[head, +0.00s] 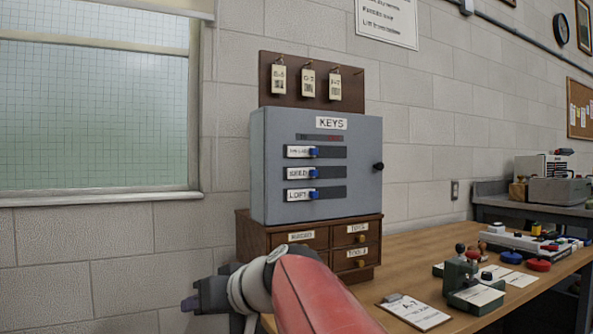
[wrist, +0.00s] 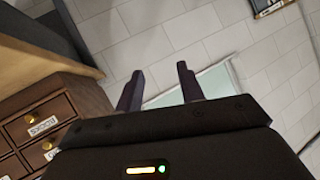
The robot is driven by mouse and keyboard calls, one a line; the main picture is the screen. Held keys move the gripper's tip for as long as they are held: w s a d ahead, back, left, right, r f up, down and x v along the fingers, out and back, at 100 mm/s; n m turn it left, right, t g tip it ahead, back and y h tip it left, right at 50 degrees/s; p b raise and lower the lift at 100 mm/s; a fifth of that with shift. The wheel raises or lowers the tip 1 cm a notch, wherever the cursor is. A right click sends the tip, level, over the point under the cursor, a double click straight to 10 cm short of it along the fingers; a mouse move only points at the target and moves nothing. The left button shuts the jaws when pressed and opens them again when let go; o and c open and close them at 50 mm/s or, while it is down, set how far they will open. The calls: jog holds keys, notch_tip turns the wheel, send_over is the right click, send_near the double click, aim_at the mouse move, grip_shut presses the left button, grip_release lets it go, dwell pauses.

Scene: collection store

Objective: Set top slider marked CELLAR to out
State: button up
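The top slider (head: 332,153) is the highest of three on the grey KEYS cabinet (head: 265,165) in the head view. Its small label seems to read CELLAR but is blurred. Its blue knob (head: 314,152) sits just right of the label, with dark track free to its right. Faint marks above the track look like IN at left and a red OUT at right. My gripper (head: 192,303) is low and left of the cabinet, apart from it, partly hidden by my arm. In the wrist view my gripper (wrist: 158,85) has its two fingers apart with nothing between them.
The SEED slider (head: 332,173) and LOFT slider (head: 332,193) lie below, knobs also at left. A wooden drawer unit (head: 300,240) supports the cabinet. Tagged keys hang on a board (head: 345,75) above. The bench (head: 415,255) at right holds a clipboard (head: 414,312) and a green device (head: 462,275).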

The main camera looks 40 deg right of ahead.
jog(key=w+d+r+t+h, duration=0.2)
jog(key=w+d+r+t, duration=0.3)
jog(key=d+r, duration=0.65)
jog(key=m+t+h, duration=0.2)
jog(key=t+h, duration=0.3)
jog(key=h, duration=0.1)
send_near(316, 150)
jog(key=w, duration=0.1)
jog(key=p+x, duration=0.1)
jog(key=x, duration=0.2)
jog(key=p+x, duration=0.1)
jog(key=x, duration=0.2)
jog(key=shift+w+d+r+p, duration=0.2)
jog(key=shift+r+p, duration=0.1)
jog(key=shift+r, duration=0.2)
jog(key=shift+w, duration=0.4)
jog(key=shift+c, duration=0.2)
grip_shut()
